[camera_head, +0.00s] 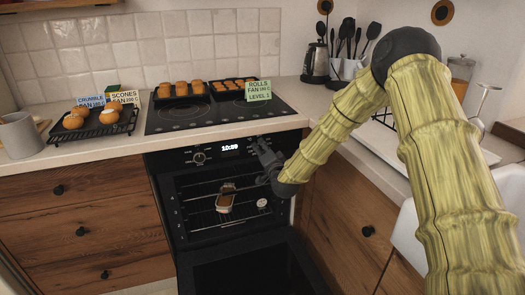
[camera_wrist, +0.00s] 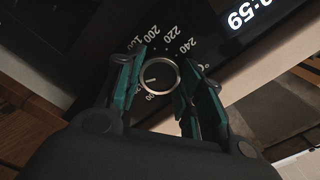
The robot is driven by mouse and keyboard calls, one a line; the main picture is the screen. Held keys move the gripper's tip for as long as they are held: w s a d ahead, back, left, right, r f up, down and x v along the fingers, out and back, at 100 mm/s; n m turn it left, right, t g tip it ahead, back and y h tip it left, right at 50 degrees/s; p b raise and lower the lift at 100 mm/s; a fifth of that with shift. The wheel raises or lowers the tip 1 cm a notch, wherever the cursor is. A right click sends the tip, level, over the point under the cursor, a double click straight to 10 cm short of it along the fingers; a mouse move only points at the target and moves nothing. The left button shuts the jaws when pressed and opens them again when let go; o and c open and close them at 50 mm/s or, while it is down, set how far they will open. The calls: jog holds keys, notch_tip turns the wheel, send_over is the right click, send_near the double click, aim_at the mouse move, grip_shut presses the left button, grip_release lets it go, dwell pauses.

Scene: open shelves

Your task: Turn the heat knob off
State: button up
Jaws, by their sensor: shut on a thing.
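The heat knob (camera_wrist: 152,77) is a round dark knob with a bright metal ring, on the black oven panel. A temperature scale with 200, 220 and 240 runs around it in the wrist view. My gripper (camera_wrist: 160,80) has its two green-padded fingers on either side of the knob, shut on it. In the head view my gripper (camera_head: 265,158) is at the right of the oven panel and covers most of this knob. A second knob (camera_head: 199,158) with markings is on the panel's left, apart from my gripper. The oven display (camera_head: 230,147) is lit.
The oven door (camera_head: 255,275) hangs open below. A loaf in a tin (camera_head: 225,201) and a round dial (camera_head: 262,203) are on the oven rack. Trays of rolls (camera_head: 180,92) stand on the hob; buns on a rack (camera_head: 97,128) are left. A kettle (camera_head: 316,62) stands behind.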

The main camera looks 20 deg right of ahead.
jog(key=n, duration=0.6)
jog(key=shift+f+n, duration=0.15)
jog(key=shift+n, duration=0.15)
jog(key=n, duration=0.6)
jog(key=shift+s, duration=0.1)
jog(key=n+b, duration=0.1)
jog(key=n, duration=0.4)
jog(key=shift+f+n, duration=0.1)
jog(key=shift+n, duration=0.3)
jog(key=n+b, duration=0.1)
jog(key=n, duration=0.3)
jog(key=shift+d+n, duration=0.1)
jog(key=shift+n, duration=0.2)
jog(key=shift+b, duration=0.3)
jog(key=o, duration=0.8)
jog(key=shift+d, duration=0.2)
jog(key=shift+c, duration=0.2)
jog(key=s, duration=1.2)
jog(key=shift+d, duration=0.1)
